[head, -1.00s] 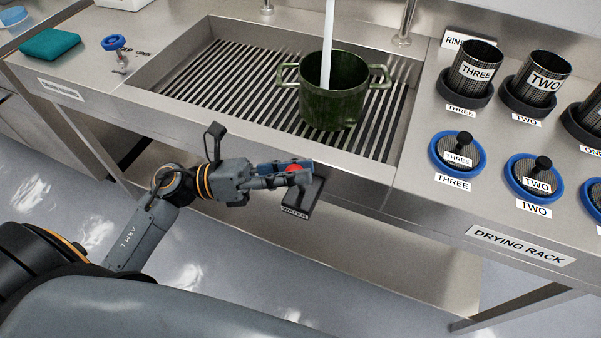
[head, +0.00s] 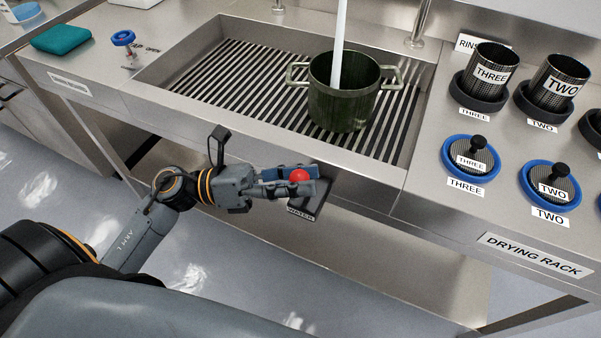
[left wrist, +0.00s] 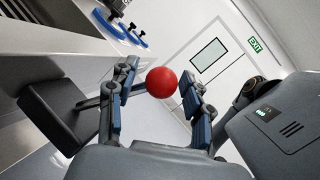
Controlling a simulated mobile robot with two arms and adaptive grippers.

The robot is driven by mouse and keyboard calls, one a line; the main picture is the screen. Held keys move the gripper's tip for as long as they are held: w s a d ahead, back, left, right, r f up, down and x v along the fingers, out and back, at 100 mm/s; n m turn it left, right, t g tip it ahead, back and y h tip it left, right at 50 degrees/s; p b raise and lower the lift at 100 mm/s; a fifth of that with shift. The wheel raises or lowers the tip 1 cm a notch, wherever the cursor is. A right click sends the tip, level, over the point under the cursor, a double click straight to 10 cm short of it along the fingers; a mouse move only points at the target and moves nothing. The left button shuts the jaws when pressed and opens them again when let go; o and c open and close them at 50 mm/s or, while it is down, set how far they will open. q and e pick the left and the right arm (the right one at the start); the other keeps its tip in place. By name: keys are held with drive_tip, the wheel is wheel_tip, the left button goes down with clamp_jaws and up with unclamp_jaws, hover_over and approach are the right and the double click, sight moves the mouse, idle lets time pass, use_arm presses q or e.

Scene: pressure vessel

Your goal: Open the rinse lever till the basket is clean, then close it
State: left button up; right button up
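The lever's red ball knob (head: 299,176) is at the sink's front edge, above a dark plate labelled WATER (head: 302,208). My left gripper (head: 290,181) is around the knob with its fingers apart. In the left wrist view, the red knob (left wrist: 162,82) lies between the two fingers (left wrist: 160,90), close to the right one, with a small gap at the left one. A dark green two-handled pot (head: 342,105) stands on the sink grate, and a white water stream (head: 338,45) runs into it. The pot's inside is mostly hidden. My right gripper is out of view.
The slatted sink (head: 220,85) is otherwise clear. Mesh baskets THREE (head: 490,75) and TWO (head: 560,82) and blue-rimmed lids (head: 470,157) stand on the right counter. A blue valve (head: 123,38) and a teal sponge (head: 61,39) are at left.

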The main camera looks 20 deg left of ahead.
use_arm(q)
drive_tip(key=shift+s+f, duration=0.1)
drive_tip(key=shift+f, duration=0.05)
drive_tip(key=shift+a, duration=0.1)
drive_tip(key=v, duration=1.2)
